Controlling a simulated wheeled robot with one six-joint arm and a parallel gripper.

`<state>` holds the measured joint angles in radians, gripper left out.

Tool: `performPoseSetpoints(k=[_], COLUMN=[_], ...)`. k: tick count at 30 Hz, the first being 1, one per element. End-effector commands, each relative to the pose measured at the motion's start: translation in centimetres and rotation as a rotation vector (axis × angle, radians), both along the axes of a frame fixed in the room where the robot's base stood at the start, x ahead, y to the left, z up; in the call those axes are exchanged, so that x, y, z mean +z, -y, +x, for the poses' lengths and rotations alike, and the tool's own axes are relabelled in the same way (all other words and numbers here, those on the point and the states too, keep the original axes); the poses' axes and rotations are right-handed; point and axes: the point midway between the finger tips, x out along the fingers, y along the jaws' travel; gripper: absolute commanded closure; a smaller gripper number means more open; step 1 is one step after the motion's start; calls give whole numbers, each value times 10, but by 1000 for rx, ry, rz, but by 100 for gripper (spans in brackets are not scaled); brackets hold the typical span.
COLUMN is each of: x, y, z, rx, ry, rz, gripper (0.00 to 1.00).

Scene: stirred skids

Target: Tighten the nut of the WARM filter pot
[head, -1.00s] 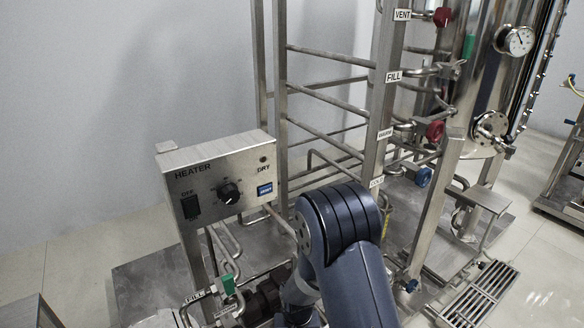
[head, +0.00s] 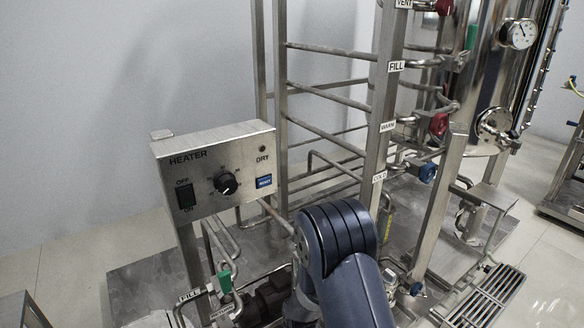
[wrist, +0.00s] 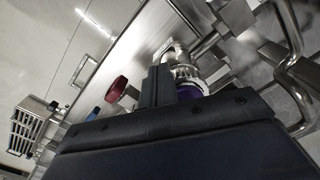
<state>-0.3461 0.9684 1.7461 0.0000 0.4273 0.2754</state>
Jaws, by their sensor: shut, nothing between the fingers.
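In the wrist view my gripper (wrist: 158,78) points away from the camera with its dark fingers together and nothing seen between them. Just right of the fingers is a metal and pale ribbed fitting (wrist: 183,68) with a purple ring (wrist: 190,91) at its near end. It may be a filter pot and its nut, but no label shows there. I cannot tell whether the fingers touch it. In the head view the WARM label (head: 388,127) is on an upright post, beside a red valve handle (head: 438,123). My gripper is hidden there by my arm.
The heater box (head: 215,170) stands left of my arm in the head view. Pipes and posts crowd the skid. A blue handle (head: 427,172) sits by the COLD label (head: 379,177). A floor grate (head: 487,295) lies at right. In the wrist view a red handle (wrist: 117,90) is left of the fingers.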

Motion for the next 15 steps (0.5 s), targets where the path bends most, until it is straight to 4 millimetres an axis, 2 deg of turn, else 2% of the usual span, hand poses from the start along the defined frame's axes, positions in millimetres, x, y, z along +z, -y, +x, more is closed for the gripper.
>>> performPoseSetpoints(k=[15], x=[0], y=[-2], z=[3], rx=[0], ry=[1], rz=[0], gripper=[100])
